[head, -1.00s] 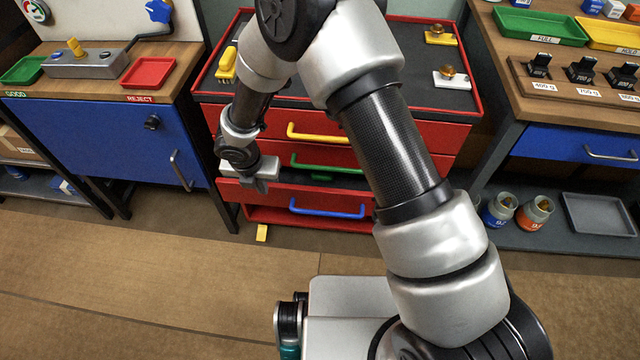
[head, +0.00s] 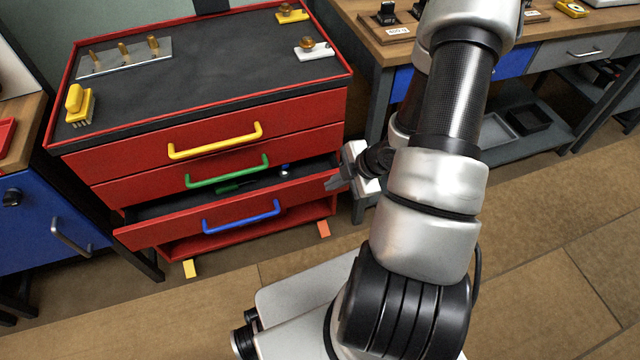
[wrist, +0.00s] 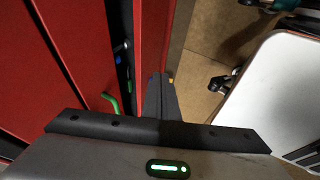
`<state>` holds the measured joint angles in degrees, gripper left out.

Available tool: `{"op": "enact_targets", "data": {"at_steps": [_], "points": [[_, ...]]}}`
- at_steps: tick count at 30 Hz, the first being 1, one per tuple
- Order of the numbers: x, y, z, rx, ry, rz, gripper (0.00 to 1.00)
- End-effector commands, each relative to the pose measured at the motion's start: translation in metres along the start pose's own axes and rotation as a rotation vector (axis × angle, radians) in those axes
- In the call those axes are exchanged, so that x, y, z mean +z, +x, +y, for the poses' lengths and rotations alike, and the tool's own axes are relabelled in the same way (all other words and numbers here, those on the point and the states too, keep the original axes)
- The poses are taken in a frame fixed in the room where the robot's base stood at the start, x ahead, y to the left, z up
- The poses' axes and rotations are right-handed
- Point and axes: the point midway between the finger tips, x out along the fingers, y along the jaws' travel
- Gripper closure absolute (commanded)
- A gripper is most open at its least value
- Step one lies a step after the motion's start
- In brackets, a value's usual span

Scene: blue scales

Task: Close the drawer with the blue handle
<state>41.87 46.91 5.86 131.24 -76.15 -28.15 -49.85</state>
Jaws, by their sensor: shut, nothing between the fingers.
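The red drawer with the blue handle (head: 242,216) is the lowest drawer of the red cabinet. It stands pulled out; its front (head: 160,233) is forward of the drawers above, and its dark inside shows a green item (head: 230,188) and a small silver-and-blue item (head: 285,169). My gripper (head: 335,184) is at the right end of this drawer's front, close to its upper edge; whether it touches cannot be told. In the wrist view, my gripper's fingers (wrist: 160,95) are together and empty, beside the red drawer front (wrist: 151,35).
The drawers with the green handle (head: 228,172) and yellow handle (head: 216,142) above look shut. A blue cabinet (head: 40,225) stands at left. A workbench (head: 365,40) stands at right, near my arm.

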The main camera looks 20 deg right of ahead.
Motion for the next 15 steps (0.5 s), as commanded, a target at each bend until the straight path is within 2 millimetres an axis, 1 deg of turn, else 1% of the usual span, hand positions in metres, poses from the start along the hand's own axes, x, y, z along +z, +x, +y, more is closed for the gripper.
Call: {"op": "enact_targets", "data": {"at_steps": [1, 3, 5, 7, 11, 15], "points": [[0.009, -0.009, -0.007, 0.029, 0.065, 0.007, 1.00], [0.014, -0.017, -0.013, 0.055, 0.121, 0.019, 1.00], [0.016, -0.021, -0.015, 0.070, 0.148, 0.025, 1.00], [0.017, -0.019, -0.016, 0.076, 0.162, 0.028, 1.00], [0.017, -0.003, -0.016, 0.075, 0.160, 0.030, 1.00], [0.017, 0.026, -0.014, 0.075, 0.158, 0.030, 1.00]]}}
